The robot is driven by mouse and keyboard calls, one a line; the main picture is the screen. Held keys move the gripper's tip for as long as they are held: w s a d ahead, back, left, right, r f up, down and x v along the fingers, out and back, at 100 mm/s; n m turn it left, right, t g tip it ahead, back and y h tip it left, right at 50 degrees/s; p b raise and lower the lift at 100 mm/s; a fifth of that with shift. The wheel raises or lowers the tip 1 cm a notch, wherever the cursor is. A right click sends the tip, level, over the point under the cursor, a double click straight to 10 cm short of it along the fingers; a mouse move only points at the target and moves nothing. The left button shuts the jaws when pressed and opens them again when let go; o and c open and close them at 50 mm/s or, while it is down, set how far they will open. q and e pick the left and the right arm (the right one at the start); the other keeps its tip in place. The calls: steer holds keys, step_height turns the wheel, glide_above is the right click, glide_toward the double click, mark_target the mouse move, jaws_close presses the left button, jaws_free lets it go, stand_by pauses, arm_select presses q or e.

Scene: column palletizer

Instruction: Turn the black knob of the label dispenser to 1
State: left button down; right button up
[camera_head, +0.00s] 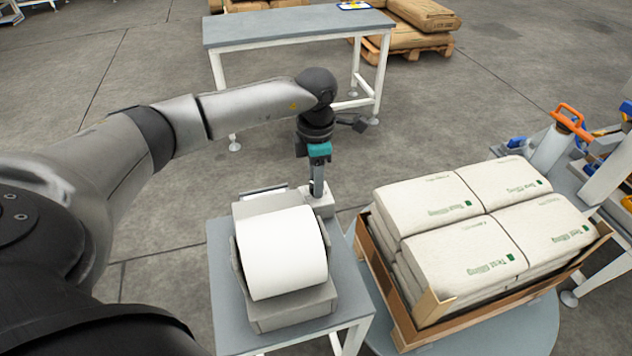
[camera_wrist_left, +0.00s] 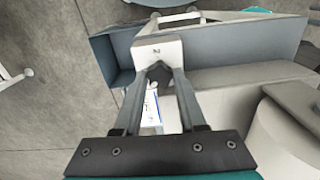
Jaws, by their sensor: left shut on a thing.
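The label dispenser (camera_head: 290,306) is a grey machine with a large white label roll (camera_head: 282,252) on a small table. A light grey block (camera_head: 322,203) stands at its far right corner, and this block also shows in the wrist view (camera_wrist_left: 157,47) with a small dark mark that I cannot read surely. My left gripper (camera_head: 318,192) points down at this block. In the wrist view its fingertips (camera_wrist_left: 160,70) close together at the block's edge, shut on the black knob, which they almost wholly hide. The knob's setting cannot be read. My right gripper is not in view.
The small table (camera_head: 222,290) has little bare room around the dispenser. A grey bench (camera_head: 290,24) and a pallet of brown sacks (camera_head: 425,14) stand behind. Open floor lies between.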

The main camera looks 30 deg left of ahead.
arm_select(q)
steer(key=m+b, duration=0.1)
steer(key=m, duration=0.3)
steer(key=shift+m+b, duration=0.75)
steer(key=shift+m, duration=1.15)
steer(key=shift+r+m, duration=0.1)
steer(key=shift+m, duration=0.2)
steer(key=shift+c, duration=2.4)
jaws_free()
step_height(320, 180, up, 15)
steer(key=p, duration=0.1)
steer(key=shift+r, duration=0.1)
